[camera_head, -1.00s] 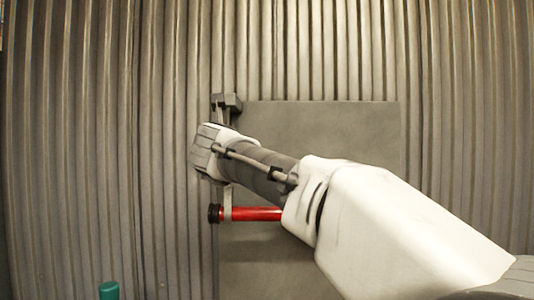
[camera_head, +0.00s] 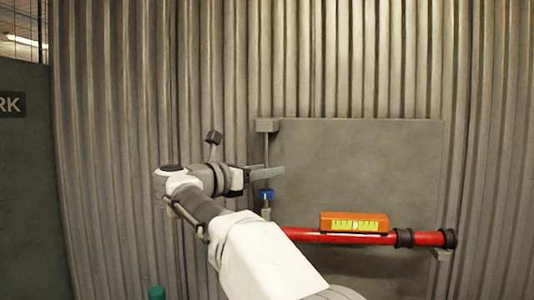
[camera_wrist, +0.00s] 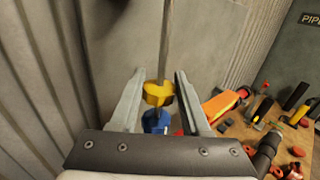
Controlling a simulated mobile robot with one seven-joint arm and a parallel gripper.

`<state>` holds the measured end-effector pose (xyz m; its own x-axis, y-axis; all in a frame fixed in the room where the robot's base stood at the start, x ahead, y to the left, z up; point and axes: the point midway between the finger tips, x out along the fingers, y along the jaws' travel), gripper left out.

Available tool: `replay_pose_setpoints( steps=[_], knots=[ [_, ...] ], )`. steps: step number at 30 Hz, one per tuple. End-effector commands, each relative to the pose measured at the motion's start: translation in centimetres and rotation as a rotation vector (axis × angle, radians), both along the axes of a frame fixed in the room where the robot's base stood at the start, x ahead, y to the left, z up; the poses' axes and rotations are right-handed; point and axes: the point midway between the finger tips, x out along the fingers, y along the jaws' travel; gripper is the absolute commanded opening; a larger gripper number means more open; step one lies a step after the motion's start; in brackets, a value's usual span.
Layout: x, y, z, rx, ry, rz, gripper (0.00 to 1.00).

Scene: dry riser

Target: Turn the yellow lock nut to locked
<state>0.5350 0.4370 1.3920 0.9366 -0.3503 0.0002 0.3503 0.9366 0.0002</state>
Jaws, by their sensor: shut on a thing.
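The yellow lock nut (camera_wrist: 158,94) shows in the wrist view as a lobed ring around a thin vertical rod (camera_wrist: 165,45). A blue part (camera_wrist: 155,121) sits just below it and also shows in the head view (camera_head: 266,195). My gripper (camera_wrist: 160,88) has one finger on each side of the nut and is shut on it. In the head view my gripper (camera_head: 268,172) reaches right to the rod, and its fingers hide the nut. No mark for locked or unlocked can be read.
A red pipe (camera_head: 300,236) with an orange level (camera_head: 354,223) on it runs right, below my gripper. A grey panel (camera_head: 370,155) stands behind, against a corrugated wall. The wrist view shows a wooden surface (camera_wrist: 240,132) with several tools at right.

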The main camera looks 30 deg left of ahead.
Motion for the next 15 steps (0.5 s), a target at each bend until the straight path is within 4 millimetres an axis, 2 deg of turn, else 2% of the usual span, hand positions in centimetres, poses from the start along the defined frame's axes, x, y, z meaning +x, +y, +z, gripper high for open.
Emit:
replay_pose_setpoints(
  steps=[1, 15],
  knots=[
    [0.05, 0.07, 0.66, 0.0, -0.002, -0.018, 0.0],
    [0.06, -0.1, 0.22, 0.001, -0.003, -0.108, 0.0]
  ],
)
